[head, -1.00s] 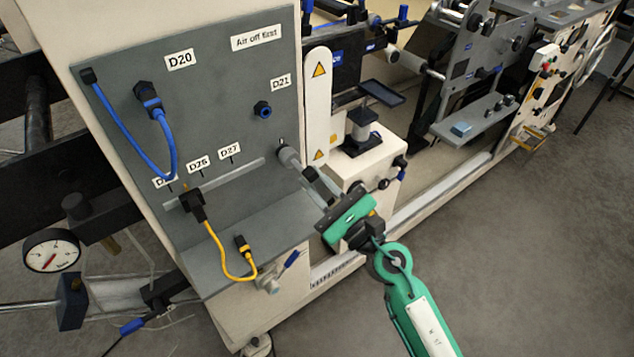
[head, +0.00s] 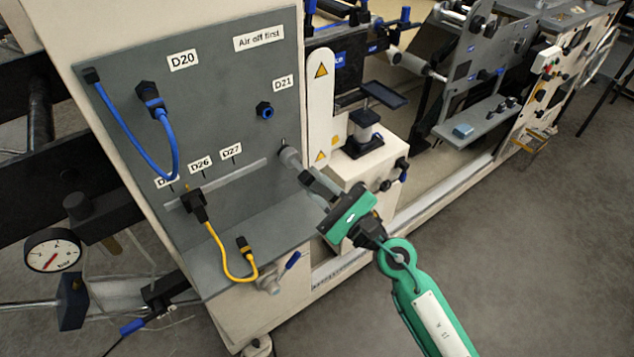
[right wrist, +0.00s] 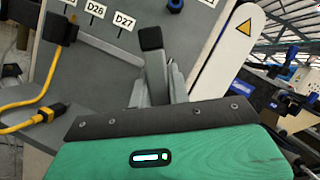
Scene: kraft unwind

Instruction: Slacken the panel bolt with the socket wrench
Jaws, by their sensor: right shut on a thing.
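The grey panel (head: 215,110) stands at the left of the head view. My right gripper (head: 330,203), green with dark jaws, is shut on the grey socket wrench (head: 318,183). My left gripper is not in view.
Blue (head: 128,150) and yellow (head: 228,258) cables hang on the panel's left and lower parts. A small valve with a blue lever (head: 292,260) is below. A white guard with warning signs (head: 319,110) stands right of the panel. The floor at right is clear.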

